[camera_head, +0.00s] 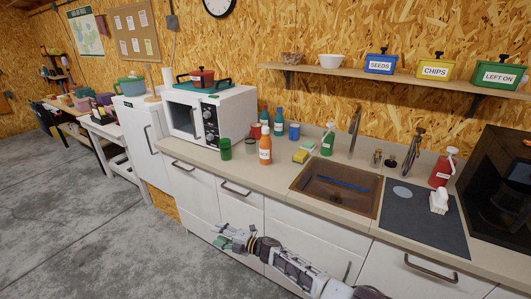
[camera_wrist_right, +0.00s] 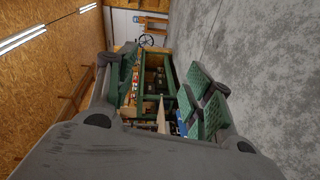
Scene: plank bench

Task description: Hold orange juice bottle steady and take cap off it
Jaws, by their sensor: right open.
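An orange juice bottle (camera_head: 265,150) with a white label stands upright on the counter (camera_head: 225,160), near its front edge and left of the sink. It appears to carry a cap, too small to make out clearly. My right gripper (camera_head: 230,241) is low in front of the cabinet doors, below the counter edge and apart from the bottle. In the right wrist view my right gripper (camera_wrist_right: 165,95) is open, with nothing between its green finger pads. My left gripper is in neither view.
Two green cups (camera_head: 226,149), red and teal bottles (camera_head: 279,122), a blue can (camera_head: 294,131) and sponges (camera_head: 301,156) stand around the bottle. A microwave (camera_head: 235,115) is to the left, a sink (camera_head: 335,188) to the right. A shelf (camera_head: 345,71) hangs above. The floor (camera_head: 100,215) is clear.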

